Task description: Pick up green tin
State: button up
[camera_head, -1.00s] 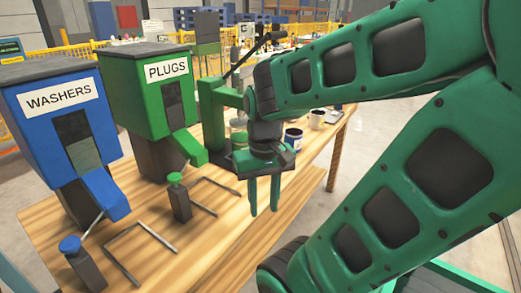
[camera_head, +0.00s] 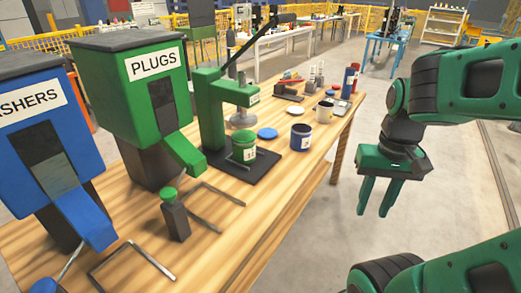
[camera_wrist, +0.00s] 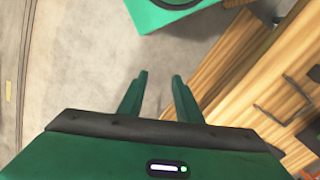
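The green tin (camera_head: 244,148) has a pale label and stands on the black base of the green press, under its head, on the wooden table. My gripper (camera_head: 373,213) is in the air off the table's right edge, to the right of the tin and apart from it. Its two green fingers point down, spread with a gap between them and nothing held. In the wrist view the gripper (camera_wrist: 160,78) also shows open and empty over the floor, with the table edge to its right. I cannot make out the tin in the wrist view.
The green press (camera_head: 209,108) stands over the tin. The PLUGS dispenser (camera_head: 138,95) and blue WASHERS dispenser (camera_head: 40,135) stand left. Wooden table (camera_head: 255,215) is bare at front right.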

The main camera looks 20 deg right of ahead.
jog(key=shift+s+d, duration=0.15)
jog(key=shift+d, duration=0.1)
